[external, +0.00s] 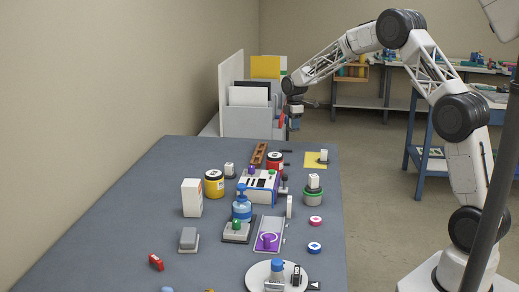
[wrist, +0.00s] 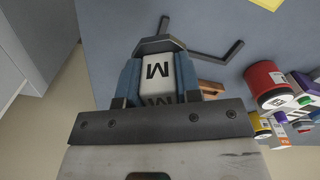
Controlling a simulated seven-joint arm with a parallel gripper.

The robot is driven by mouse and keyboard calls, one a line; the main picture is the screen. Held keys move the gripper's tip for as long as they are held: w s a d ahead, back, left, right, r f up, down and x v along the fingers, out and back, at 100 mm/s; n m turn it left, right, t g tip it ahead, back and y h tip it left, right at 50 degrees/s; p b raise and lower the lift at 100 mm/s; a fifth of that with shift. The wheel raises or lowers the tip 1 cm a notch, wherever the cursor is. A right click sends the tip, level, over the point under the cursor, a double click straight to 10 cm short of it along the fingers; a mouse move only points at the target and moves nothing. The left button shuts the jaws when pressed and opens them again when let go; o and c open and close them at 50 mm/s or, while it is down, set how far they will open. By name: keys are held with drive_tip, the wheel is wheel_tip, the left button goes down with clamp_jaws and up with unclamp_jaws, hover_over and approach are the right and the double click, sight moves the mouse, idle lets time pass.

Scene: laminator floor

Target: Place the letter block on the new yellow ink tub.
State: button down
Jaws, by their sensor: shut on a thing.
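My gripper (external: 294,121) is raised above the far end of the table in the external view. In the wrist view its two blue-grey fingers (wrist: 158,80) are shut on a white letter block (wrist: 157,72) marked with a black M. The block is too small to make out in the external view. Part of a yellow tub (wrist: 262,132) also shows at the right of the wrist view.
A red tub (external: 275,161) stands near a white-and-blue device (external: 259,189). A green tub (external: 313,198) has a white block on top. A white box (external: 192,198) and a blue bottle (external: 241,207) stand near the yellow tub. The table's left side (external: 105,240) is mostly clear.

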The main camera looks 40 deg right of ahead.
drive_tip(key=s+a+r+n, duration=0.1)
drive_tip(key=s+a+n, duration=0.3)
drive_tip(key=s+a, duration=0.5)
drive_tip(key=s+a+r+n, duration=0.1)
drive_tip(key=s+a+n, duration=0.3)
drive_tip(key=s+a, duration=0.6)
drive_tip(key=s+a+r+n, duration=0.1)
drive_tip(key=s+a+n, duration=0.3)
drive_tip(key=a, duration=2)
drive_tip(key=s, duration=0.5)
drive_tip(key=shift+s+r+n, duration=0.35)
drive_tip(key=shift+n, duration=0.05)
drive_tip(key=shift+w+a, duration=0.1)
hover_over(214, 173)
drive_tip(key=shift+w+f, duration=0.15)
drive_tip(key=shift+f, duration=0.6)
drive_tip(key=shift+f, duration=0.1)
drive_tip(key=shift+f, duration=1.65)
drive_tip(key=shift+f, duration=0.1)
